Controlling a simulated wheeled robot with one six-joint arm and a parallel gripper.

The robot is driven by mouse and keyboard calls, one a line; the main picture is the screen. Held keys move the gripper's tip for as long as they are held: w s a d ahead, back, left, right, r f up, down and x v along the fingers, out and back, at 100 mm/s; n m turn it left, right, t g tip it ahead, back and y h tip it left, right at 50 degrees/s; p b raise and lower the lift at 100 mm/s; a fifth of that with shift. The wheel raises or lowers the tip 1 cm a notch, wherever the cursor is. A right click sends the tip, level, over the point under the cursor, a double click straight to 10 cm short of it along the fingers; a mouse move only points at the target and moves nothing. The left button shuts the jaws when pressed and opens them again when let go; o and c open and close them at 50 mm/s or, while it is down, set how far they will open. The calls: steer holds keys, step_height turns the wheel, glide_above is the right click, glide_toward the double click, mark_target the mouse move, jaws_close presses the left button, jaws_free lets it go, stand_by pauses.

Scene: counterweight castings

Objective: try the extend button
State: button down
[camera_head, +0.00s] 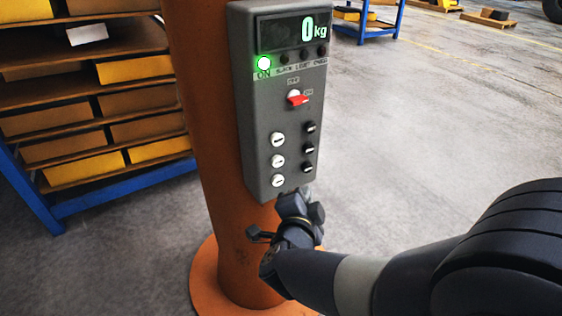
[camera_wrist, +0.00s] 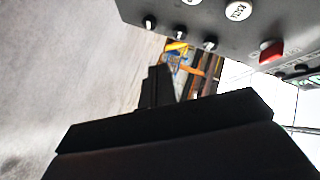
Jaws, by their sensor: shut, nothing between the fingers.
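A grey control box (camera_head: 262,120) is mounted on an orange post. It carries a column of white buttons (camera_head: 278,161) on the left and a column of black buttons (camera_head: 309,149) on the right. Their labels are too small to read, so I cannot tell which one is extend. My gripper (camera_head: 299,199) is at the box's lower edge, below the buttons; I cannot tell whether it touches the box. In the wrist view my gripper (camera_wrist: 157,88) is shut and empty, apart from the black buttons (camera_wrist: 180,30) there.
The box's display (camera_head: 292,28) reads 0 kg, and a green ON light (camera_head: 264,63) is lit. A red switch (camera_head: 298,99) sits mid-panel. A shelf rack (camera_head: 110,188) with yellow-fronted bins stands at left. The floor at right is open.

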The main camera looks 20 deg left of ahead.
mark_target(283, 162)
steer(key=shift+a, duration=0.1)
steer(key=w+a+p, duration=0.1)
steer(key=w+a, duration=0.4)
steer(key=a, duration=0.1)
steer(key=shift+w+a, duration=0.3)
steer(key=shift+w, duration=0.05)
stand_by(2.0)
steer(key=shift+w+a, duration=0.25)
steer(key=shift+a, duration=0.05)
steer(key=shift+w+a, duration=0.3)
steer(key=shift+a, duration=0.05)
stand_by(2.8)
